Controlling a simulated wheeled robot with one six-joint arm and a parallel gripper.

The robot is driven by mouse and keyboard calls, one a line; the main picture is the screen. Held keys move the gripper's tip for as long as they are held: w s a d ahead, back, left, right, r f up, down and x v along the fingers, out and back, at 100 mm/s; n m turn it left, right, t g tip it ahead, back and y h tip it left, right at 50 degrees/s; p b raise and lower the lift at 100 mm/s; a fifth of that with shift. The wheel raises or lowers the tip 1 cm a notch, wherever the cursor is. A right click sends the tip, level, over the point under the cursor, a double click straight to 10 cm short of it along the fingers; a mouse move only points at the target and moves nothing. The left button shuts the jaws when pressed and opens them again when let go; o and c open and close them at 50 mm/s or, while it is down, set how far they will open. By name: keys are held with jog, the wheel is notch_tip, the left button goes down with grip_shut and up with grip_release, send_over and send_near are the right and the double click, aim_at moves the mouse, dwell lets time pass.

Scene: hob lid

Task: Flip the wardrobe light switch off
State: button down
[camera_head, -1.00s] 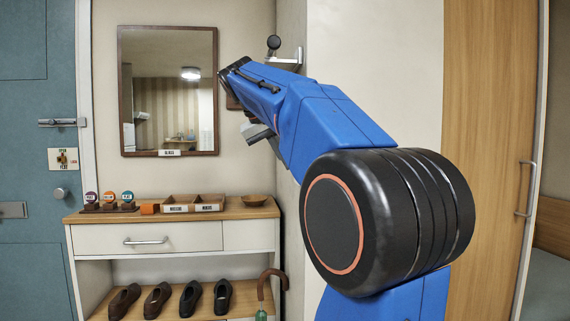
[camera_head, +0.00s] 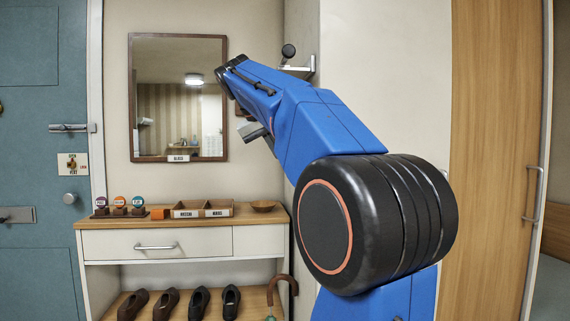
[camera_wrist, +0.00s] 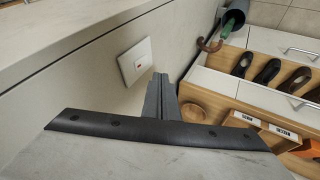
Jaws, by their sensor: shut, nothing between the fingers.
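In the head view my gripper (camera_head: 256,135) is partly hidden by my blue arm, in front of the wall beside the mirror. I cannot make out the switch plate there.
A shoe bench (camera_head: 185,243) with trays, a bowl (camera_head: 263,206) and several shoes stands below the mirror (camera_head: 178,95). A small wall shelf (camera_head: 302,69) is behind my arm. A wooden wardrobe door (camera_head: 495,150) is at right, a blue door (camera_head: 40,150) at left.

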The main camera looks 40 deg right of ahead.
jog(key=v, duration=0.8)
jog(key=shift+s+r, duration=0.2)
jog(key=shift+r, duration=0.2)
jog(key=shift+a, duration=0.1)
